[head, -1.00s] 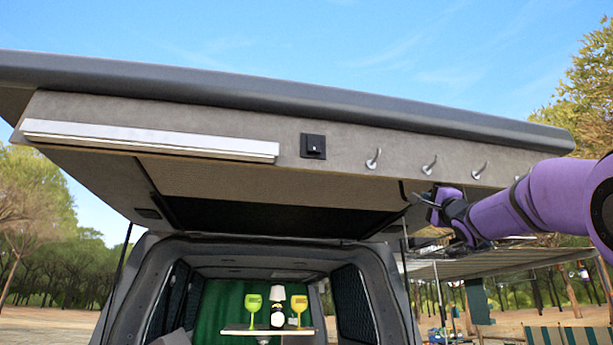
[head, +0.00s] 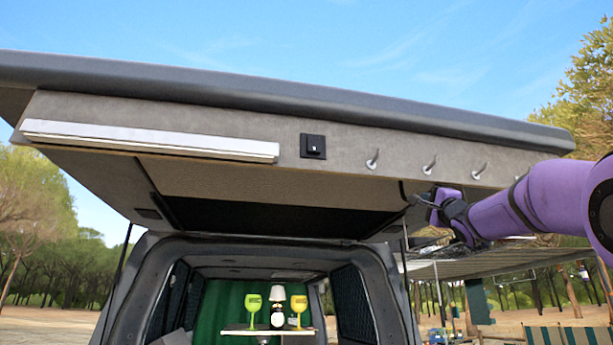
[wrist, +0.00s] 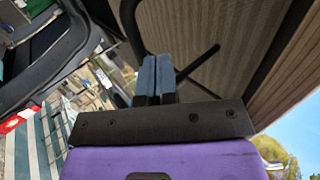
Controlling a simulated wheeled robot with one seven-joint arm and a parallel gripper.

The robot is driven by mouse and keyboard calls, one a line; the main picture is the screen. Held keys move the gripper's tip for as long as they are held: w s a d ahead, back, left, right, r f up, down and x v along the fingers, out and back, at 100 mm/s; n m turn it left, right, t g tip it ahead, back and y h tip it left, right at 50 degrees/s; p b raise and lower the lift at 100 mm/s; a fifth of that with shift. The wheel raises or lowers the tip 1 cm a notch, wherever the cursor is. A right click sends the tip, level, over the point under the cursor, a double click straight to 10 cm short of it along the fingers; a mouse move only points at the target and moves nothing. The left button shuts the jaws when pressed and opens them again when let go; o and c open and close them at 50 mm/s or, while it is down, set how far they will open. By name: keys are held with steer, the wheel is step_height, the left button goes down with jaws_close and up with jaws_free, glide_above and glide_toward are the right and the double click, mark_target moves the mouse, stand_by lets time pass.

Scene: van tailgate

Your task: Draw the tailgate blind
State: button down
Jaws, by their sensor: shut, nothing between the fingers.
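The raised tailgate (head: 225,115) spans the head view above the van's open back. A beige panel (head: 275,182) that looks like the blind lies on its underside, with a black area (head: 280,219) below it. A ribbed beige surface (wrist: 235,35) fills the upper right of the wrist view. My gripper (head: 418,199) is at the tailgate's right end, just under its lower edge. In the wrist view its two blue-grey fingers (wrist: 156,58) are together and empty. A thin dark rod (wrist: 200,62) slants beyond them; I cannot tell whether they touch it.
The tailgate's face carries a light strip (head: 150,139), a black switch (head: 313,146) and several hooks (head: 429,165). Inside the van, a small table (head: 245,332) bears two goblets (head: 254,304) and a lamp. A slatted canopy (head: 490,263) stands behind my arm at right.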

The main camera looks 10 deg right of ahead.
steer(key=w, duration=1.2)
steer(key=shift+a+f, duration=0.2)
stand_by(0.8)
